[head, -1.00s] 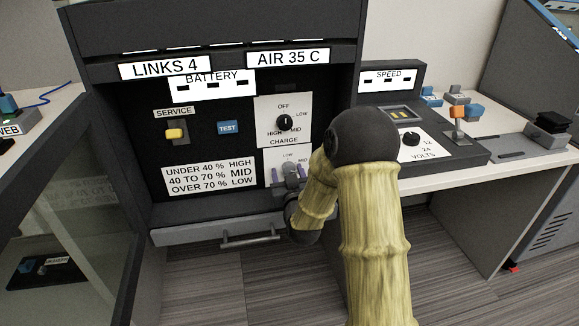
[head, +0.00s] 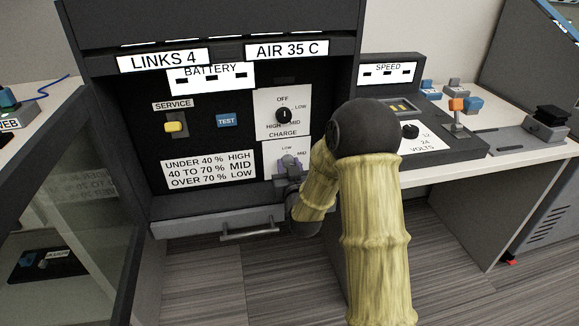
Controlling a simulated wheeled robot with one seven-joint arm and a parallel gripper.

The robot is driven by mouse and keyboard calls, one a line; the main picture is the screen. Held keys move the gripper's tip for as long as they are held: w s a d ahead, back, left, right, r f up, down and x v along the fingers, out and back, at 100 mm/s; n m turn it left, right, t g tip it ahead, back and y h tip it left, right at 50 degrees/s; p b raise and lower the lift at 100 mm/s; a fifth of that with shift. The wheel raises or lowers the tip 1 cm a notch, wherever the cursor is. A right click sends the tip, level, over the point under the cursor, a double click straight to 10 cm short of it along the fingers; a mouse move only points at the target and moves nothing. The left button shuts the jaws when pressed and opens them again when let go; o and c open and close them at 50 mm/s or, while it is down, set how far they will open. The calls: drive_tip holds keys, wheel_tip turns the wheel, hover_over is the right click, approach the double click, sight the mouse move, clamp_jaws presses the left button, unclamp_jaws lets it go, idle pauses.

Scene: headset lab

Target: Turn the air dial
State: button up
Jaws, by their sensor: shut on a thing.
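The lower right dial (head: 289,159) is a grey knob on a white plate (head: 303,148) with LOW and MID marks, below the CHARGE dial. The rest of its plate is hidden behind my gripper and arm. My gripper (head: 287,167), with purplish fingers, is shut on this dial. Its pointer direction cannot be made out. A sign above the panel reads AIR 35 C (head: 286,48).
The CHARGE dial (head: 283,115) sits just above, pointing near OFF. A yellow SERVICE switch (head: 175,127), a blue TEST button (head: 227,120) and a rule card (head: 210,171) are to the left. A drawer handle (head: 249,232) juts out below.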

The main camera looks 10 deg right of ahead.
drive_tip(key=shift+d+m, duration=0.1)
drive_tip(key=shift+m, duration=2.5)
drive_tip(key=o, duration=1)
